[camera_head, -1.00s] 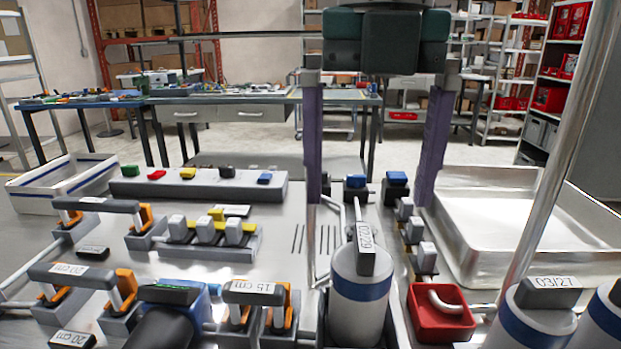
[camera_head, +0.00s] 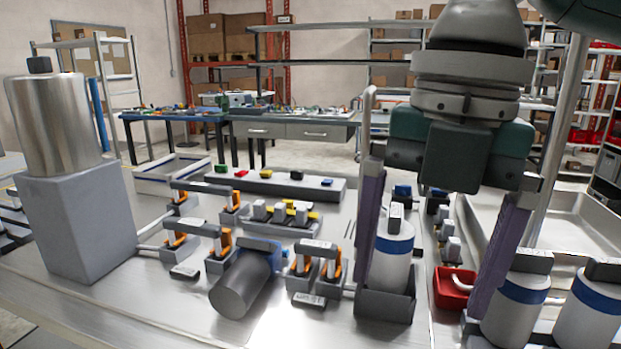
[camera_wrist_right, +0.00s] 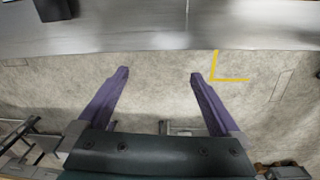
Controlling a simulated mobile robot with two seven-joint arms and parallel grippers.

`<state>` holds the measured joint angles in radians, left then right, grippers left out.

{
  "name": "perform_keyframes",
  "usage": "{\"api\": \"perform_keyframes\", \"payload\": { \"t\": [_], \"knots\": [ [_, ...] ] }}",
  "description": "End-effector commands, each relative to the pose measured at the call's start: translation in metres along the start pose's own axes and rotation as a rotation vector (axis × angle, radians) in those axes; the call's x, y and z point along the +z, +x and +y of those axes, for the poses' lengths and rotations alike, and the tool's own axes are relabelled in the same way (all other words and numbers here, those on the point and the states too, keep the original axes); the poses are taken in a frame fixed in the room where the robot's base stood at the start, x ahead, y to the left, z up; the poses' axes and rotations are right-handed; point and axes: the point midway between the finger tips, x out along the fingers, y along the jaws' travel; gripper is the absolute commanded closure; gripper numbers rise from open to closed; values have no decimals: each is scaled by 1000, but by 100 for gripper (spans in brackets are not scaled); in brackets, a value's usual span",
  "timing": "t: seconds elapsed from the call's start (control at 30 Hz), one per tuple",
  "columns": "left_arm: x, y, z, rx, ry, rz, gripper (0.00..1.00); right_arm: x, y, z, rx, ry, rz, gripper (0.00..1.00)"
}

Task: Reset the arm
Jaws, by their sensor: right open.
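My right gripper (camera_head: 425,275) hangs fingers down in the right half of the head view, in front of the bench. Its two purple fingers are wide apart. In the head view a white canister with a blue band (camera_head: 391,255) shows between the fingers, standing in a dark holder; I see no finger touching it. In the right wrist view the gripper (camera_wrist_right: 159,75) is open, with nothing between its fingers but bare floor beyond. My left gripper is not in view.
A metal cylinder on a grey block (camera_head: 75,220) stands at the left. Orange-clipped handles and a dark grey cylinder (camera_head: 241,285) sit mid-bench. A red bin (camera_head: 453,288) and more banded canisters (camera_head: 515,305) stand at the right. A white tray (camera_head: 172,178) lies at the back left.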

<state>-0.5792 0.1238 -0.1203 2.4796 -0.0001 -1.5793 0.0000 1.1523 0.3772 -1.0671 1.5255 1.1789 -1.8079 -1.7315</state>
Motion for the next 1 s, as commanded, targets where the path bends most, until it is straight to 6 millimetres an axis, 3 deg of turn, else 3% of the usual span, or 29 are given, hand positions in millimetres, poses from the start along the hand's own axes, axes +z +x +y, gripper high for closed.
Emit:
{"api": "perform_keyframes", "payload": {
  "t": [0.33, 0.53, 0.67, 0.8, 1.0],
  "knots": [
    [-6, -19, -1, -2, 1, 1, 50, -57, 38, 20, 157, 371, 79, 0],
    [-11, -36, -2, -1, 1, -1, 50, -94, 51, 18, 298, 912, 178, 0],
    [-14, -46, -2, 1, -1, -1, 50, -106, 56, -8, 351, 1352, 220, 0],
    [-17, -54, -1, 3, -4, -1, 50, -111, 59, -49, 374, 1773, 207, 0],
    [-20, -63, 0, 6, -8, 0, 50, -120, 58, -112, 386, 2215, 118, 0]
  ]
}}
